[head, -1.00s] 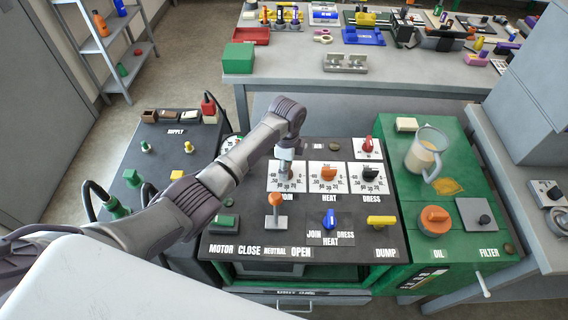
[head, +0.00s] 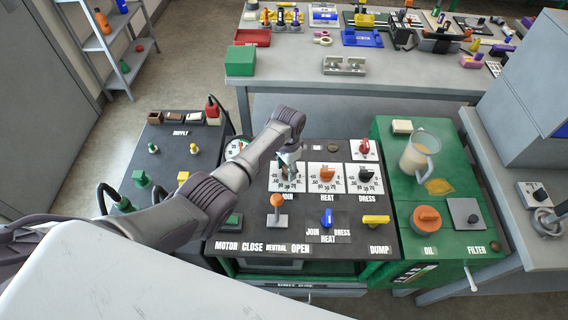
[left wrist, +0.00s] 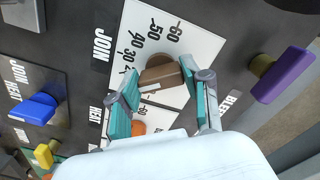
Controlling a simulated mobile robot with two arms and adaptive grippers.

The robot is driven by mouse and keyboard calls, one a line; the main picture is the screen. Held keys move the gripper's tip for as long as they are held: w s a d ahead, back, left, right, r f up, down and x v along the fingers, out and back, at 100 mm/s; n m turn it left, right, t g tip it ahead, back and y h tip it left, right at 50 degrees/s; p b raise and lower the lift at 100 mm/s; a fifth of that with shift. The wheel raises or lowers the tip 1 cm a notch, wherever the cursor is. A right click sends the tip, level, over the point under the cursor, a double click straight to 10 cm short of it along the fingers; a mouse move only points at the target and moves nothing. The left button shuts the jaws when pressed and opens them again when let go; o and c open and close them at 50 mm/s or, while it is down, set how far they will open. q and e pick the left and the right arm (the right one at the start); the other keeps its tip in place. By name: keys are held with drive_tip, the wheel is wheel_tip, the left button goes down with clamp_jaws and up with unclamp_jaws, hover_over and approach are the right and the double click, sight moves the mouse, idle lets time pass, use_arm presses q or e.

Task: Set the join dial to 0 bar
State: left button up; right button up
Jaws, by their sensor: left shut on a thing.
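The join dial's white scale plate (head: 274,186) is at the left of a row of three dials on the black panel. In the left wrist view, its brown knob (left wrist: 160,74) sits on the white plate (left wrist: 190,42), with 30, 40, 50 and 60 readable. My left gripper (head: 288,174) reaches down onto this dial; its teal fingers (left wrist: 158,100) are shut on the knob's sides. The fingers and wrist hide part of the scale, and I cannot tell the exact reading. My right gripper is not in view.
The orange heat knob (head: 327,173) and black dress knob (head: 366,174) stand close to the right. A red knob (head: 365,146) is behind them. An orange-topped lever (head: 277,201), blue selector (head: 327,217) and yellow dump handle (head: 376,219) are in front. A purple handle (left wrist: 284,76) is near the gripper.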

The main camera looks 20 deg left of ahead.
use_arm(q)
drive_tip(key=n, duration=0.1)
drive_tip(key=n+p, duration=0.1)
drive_tip(key=n, duration=0.2)
drive_tip(key=shift+w+d+r+n, duration=0.25)
drive_tip(key=shift+d+r+n, duration=0.1)
drive_tip(key=shift+d+n, duration=0.05)
drive_tip(key=n+p, duration=0.1)
drive_tip(key=n, duration=0.2)
drive_tip(key=shift+n, duration=1)
drive_tip(key=shift+w+a+n, duration=0.35)
drive_tip(key=shift+n, duration=0.15)
drive_tip(key=o, duration=0.9)
drive_tip(key=shift+o, duration=1.3)
drive_tip(key=shift+f, duration=0.3)
